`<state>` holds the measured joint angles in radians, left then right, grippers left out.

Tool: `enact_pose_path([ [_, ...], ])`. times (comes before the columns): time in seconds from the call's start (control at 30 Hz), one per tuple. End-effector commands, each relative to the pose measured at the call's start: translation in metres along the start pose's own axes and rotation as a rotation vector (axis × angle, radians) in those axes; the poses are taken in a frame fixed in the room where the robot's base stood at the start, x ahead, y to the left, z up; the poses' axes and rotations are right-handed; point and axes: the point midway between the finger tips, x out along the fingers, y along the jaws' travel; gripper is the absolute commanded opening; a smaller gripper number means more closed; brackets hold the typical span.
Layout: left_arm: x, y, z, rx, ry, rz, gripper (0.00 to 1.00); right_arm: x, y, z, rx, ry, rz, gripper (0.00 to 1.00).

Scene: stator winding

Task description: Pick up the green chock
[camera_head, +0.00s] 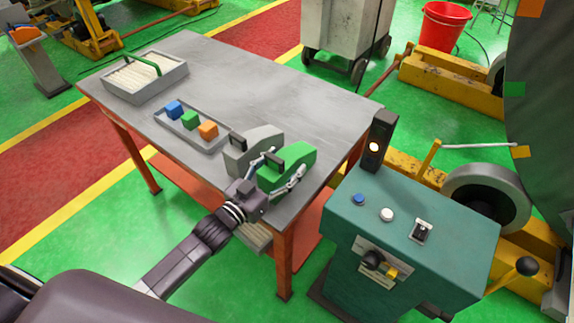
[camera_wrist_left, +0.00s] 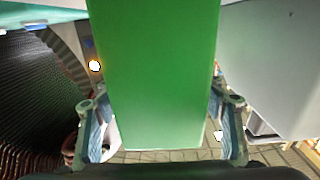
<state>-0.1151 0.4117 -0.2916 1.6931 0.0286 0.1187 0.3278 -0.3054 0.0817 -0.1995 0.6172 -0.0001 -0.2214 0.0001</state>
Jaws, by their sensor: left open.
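The green chock (camera_head: 292,160) lies near the front right corner of the grey table (camera_head: 300,103), beside a grey chock (camera_head: 250,148). My left gripper (camera_head: 278,174) is at the green chock, with its fingers spread on either side of it. In the left wrist view the green chock (camera_wrist_left: 153,75) fills the middle, between the two open fingers of my left gripper (camera_wrist_left: 163,135). I cannot tell whether the fingers touch it. My right gripper is not in view.
A tray (camera_head: 188,128) holds blue, green and orange blocks. A grey box (camera_head: 150,88) with a green handle stands at the table's far left. A teal control console (camera_head: 440,222) with a lit lamp post (camera_head: 376,140) stands close to the table's right. The table's middle is clear.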

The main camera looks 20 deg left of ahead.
Motion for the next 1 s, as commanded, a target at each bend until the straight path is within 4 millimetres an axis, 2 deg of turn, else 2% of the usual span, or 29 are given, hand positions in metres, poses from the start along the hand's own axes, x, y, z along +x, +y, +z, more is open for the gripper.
enact_pose_path([
  [0.13,0.0146,-0.0008,-0.0003,0.0,0.0,-0.001,0.64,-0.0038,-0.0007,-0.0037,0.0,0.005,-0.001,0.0],
  [0.4,0.0164,-0.0008,0.0009,0.001,-0.001,0.0,0.63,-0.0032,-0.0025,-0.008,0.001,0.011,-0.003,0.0],
  [0.83,0.0161,-0.0009,0.0008,0.001,-0.001,0.0,0.15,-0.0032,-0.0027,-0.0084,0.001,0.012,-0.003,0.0],
  [1.0,0.0167,-0.0009,-0.0022,0.002,0.006,0.0,0.14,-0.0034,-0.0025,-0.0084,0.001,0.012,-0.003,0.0],
])
